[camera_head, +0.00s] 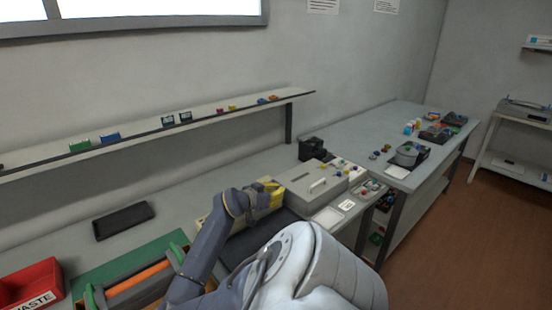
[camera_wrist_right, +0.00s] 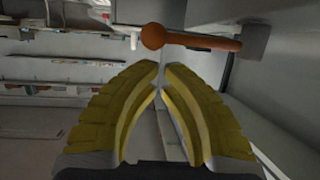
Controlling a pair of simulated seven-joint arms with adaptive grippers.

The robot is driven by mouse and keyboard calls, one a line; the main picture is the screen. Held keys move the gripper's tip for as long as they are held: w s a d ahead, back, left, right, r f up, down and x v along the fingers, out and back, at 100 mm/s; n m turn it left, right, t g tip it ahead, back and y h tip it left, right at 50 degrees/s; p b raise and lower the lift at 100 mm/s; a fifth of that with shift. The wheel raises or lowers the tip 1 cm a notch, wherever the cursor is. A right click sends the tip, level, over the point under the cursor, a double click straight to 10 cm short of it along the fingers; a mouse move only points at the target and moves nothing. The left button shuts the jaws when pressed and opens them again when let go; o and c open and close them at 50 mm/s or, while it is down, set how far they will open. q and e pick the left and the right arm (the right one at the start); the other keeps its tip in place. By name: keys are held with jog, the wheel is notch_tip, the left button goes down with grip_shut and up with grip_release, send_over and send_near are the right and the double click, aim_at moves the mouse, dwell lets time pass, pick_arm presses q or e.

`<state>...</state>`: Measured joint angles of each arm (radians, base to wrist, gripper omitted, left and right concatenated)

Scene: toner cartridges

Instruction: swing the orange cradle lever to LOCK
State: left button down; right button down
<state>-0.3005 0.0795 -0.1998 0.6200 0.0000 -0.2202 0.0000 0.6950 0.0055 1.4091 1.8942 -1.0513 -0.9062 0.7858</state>
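The orange lever (camera_wrist_right: 200,42) shows in the right wrist view as a bar with a round knob at its left end. Its right end meets a grey block (camera_wrist_right: 256,40). My right gripper (camera_wrist_right: 162,66) lies just below the lever in that picture. Its yellow fingertips nearly meet, with nothing seen between them, and they look apart from the lever. In the head view my right gripper (camera_head: 270,192) is beside a grey box-shaped machine (camera_head: 315,182). I cannot make out the lever or a LOCK mark there. My left gripper is not in view.
A green mat (camera_head: 115,264) carries an orange roller (camera_head: 140,276) with green ends. A red WASTE bin (camera_head: 35,285) is at the lower left. A black tray (camera_head: 123,220) lies on the bench. A shelf (camera_head: 60,157) runs above. A second table (camera_head: 385,125) stands to the right.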

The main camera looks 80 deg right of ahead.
jog(key=r+v, duration=0.1)
jog(key=v, duration=0.8)
jog(key=shift+d, duration=0.25)
jog(key=shift+w+r, duration=0.15)
jog(key=shift+w, duration=0.05)
